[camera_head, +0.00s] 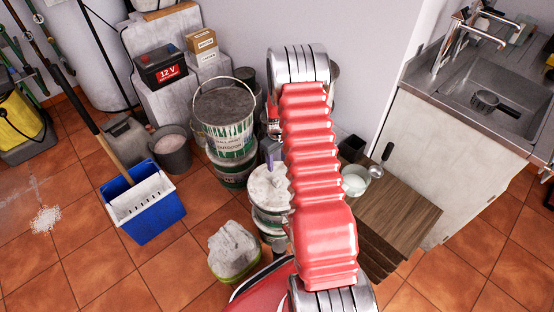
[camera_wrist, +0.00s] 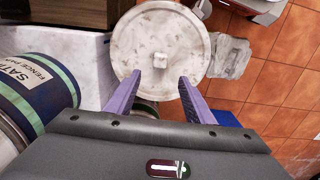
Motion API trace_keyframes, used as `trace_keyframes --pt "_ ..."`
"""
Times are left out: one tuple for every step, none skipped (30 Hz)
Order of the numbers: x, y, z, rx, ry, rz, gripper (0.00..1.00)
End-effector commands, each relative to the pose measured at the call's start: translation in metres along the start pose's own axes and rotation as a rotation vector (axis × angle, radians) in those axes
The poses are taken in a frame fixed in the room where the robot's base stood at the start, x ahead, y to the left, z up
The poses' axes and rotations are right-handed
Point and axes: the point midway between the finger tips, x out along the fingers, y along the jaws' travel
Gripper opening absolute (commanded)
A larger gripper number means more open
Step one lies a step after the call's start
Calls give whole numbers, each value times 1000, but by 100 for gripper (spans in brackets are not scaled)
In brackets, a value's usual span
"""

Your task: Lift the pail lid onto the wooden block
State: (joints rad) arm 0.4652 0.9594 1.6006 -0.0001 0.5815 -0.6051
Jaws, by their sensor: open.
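The pail lid (camera_wrist: 160,30) is a round, off-white, stained disc with a small square knob (camera_wrist: 160,60) in its centre. In the head view the lid (camera_head: 266,183) sits on a pail, partly hidden by my arm. My gripper (camera_wrist: 159,77) is open, its two purple fingers pointing at the lid, with the knob seen between and just beyond the tips. Whether the tips touch the lid is unclear. A brown wooden block (camera_wrist: 75,12) shows at top left of the wrist view, cut off by the frame. Brown wood (camera_head: 405,212) also shows right of my arm in the head view.
A fence paint tin (camera_wrist: 35,92) stands close left of my gripper. A grey rag (camera_head: 233,247) heaps over a tub near the pail. A large tin (camera_head: 226,135) stands behind. A small white tub (camera_head: 355,181) is beside the wood. A blue bucket (camera_head: 145,215) stands at left.

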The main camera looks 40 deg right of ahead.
Motion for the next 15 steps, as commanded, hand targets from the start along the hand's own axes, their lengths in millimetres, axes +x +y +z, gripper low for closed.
trace_keyframes --pt "6 0 1 0 -2 -2 48" --pt "10 0 1 0 -3 -2 48" --pt "15 0 1 1 -2 -2 48" --pt "19 0 1 1 -2 -1 48" --pt "23 0 1 1 -2 -1 48" --pt "28 0 1 1 -2 -2 48" --pt "32 0 1 1 -2 -1 48" --pt "36 0 1 1 -2 -1 48" --pt "42 0 1 1 -2 -2 48" --pt "46 0 1 1 -2 -1 48" --pt "50 0 1 1 -1 -1 48" --pt "55 0 1 1 -2 -1 48" --pt "59 0 1 1 -2 -1 48" --pt "63 0 1 1 -2 -1 48" --pt "68 0 1 2 -2 -1 48"
